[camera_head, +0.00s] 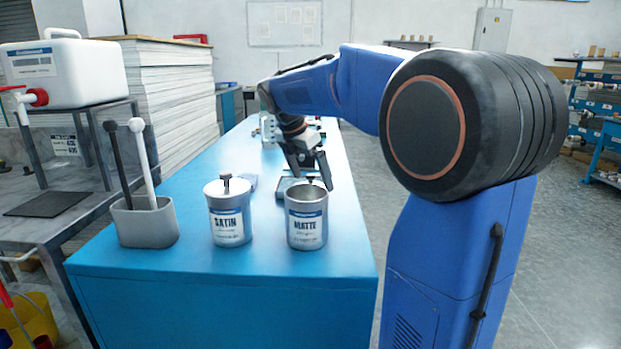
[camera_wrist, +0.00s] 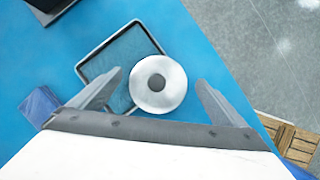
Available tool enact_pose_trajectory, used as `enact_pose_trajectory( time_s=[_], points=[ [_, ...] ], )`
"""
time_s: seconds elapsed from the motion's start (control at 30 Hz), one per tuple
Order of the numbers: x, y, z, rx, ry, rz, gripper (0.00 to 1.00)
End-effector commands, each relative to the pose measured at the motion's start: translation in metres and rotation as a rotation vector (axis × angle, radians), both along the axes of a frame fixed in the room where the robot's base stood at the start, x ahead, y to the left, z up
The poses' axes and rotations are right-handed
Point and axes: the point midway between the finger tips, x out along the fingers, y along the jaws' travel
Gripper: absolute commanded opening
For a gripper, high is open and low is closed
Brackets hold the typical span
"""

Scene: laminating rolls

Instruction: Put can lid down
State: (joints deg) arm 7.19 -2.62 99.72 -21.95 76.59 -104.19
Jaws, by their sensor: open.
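The can lid (camera_wrist: 172,98), a pale metal disc with a dark knob, shows in the wrist view over the right part of a grey-rimmed tray (camera_wrist: 97,52), overlapping its edge. I cannot tell whether it rests there. My gripper (camera_wrist: 160,79) is open, one finger on each side of the lid, with visible gaps. In the head view my gripper (camera_head: 313,178) points down just behind the MATTE can (camera_head: 307,228), which stands upright with its rim open. The tray (camera_head: 283,188) is partly hidden there behind the gripper and can.
The SATIN can (camera_head: 230,225), topped by a knobbed lid, stands left of the MATTE can. A grey holder (camera_head: 146,224) with two handled tools stands at the bench's left edge. A small blue block (camera_wrist: 38,105) lies beside the tray. The blue bench (camera_head: 200,268) is clear in front.

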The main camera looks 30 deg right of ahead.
Motion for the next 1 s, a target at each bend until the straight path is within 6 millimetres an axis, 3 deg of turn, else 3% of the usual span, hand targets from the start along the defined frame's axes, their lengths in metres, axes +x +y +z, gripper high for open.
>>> enact_pose_trajectory(
  time_s=[0.6, 1.0],
  points=[
    [-0.007, 0.04, 0.097, 0.0, -0.001, 0.002, 0.96],
    [-0.009, 0.045, 0.11, 0.0, 0.0, 0.0, 0.96]
  ],
)
